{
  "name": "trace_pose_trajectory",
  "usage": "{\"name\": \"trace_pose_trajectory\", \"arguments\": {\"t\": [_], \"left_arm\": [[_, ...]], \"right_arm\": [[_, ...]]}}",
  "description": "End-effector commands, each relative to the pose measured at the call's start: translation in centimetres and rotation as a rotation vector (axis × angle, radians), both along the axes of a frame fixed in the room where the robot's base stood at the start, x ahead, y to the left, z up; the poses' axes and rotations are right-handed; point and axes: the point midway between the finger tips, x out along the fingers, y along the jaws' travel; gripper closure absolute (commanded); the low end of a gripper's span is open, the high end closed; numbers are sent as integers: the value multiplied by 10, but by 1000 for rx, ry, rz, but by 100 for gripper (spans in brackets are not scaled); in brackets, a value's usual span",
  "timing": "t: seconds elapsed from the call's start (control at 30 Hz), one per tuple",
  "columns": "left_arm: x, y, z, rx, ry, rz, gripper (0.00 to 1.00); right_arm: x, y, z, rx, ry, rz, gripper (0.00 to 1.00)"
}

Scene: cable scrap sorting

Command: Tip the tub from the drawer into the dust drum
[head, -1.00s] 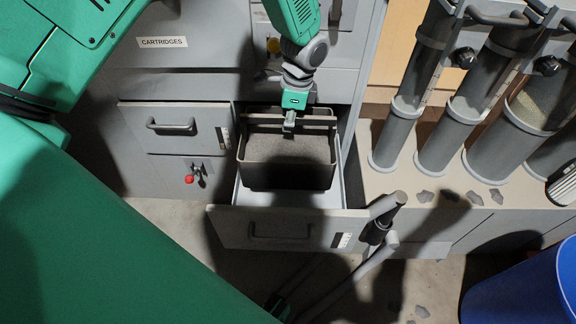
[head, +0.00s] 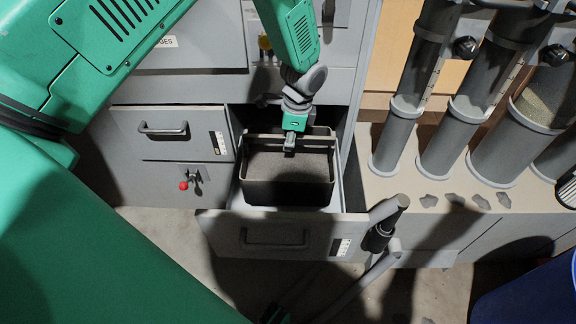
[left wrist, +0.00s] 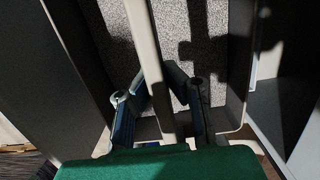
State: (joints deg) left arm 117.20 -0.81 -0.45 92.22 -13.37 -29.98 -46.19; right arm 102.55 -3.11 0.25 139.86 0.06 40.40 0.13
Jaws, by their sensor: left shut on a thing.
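The tub (head: 288,193) is a dark open box with grainy grey material inside. It sits in or just above the pulled-out drawer (head: 222,228); I cannot tell whether it touches the drawer floor. My left gripper (head: 290,148) is over the tub, shut on its crossbar handle. In the left wrist view the fingers (left wrist: 163,112) close around the pale handle bar (left wrist: 147,45), with the grey contents below. A blue drum (head: 535,292), perhaps the dust drum, is cut off at the lower right.
A closed drawer (head: 163,150) and a red knob (head: 184,186) are left of the tub. Grey pipes (head: 385,228) stand by the drawer's right corner. Several clear cylinders (head: 495,150) stand on a ledge at right, with dark scraps (head: 428,201) in front.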

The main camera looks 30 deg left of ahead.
Motion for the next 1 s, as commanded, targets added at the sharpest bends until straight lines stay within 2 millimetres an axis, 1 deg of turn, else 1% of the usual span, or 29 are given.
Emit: {"name": "trace_pose_trajectory", "arguments": {"t": [0.03, 0.1, 0.33, 0.47, 0.6, 1.0], "left_arm": [[0, 2, -11, -1, 0, 2, 100], [0, 3, -22, -1, 0, 2, 100], [1, 4, -39, -3, -2, 2, 100], [0, 3, -58, -1, -1, 1, 100], [0, 1, -72, 1, 0, 1, 100], [1, 3, -77, -2, -2, 2, 100]], "right_arm": [[0, 0, -5, 0, 0, 0, 100], [0, 0, -8, 0, 0, 0, 100], [0, 0, -13, 0, 0, 1, 100], [0, 0, -19, 0, 0, 1, 100], [0, 0, -18, 0, 0, 1, 100], [0, 0, -19, 0, 0, 0, 100]]}}
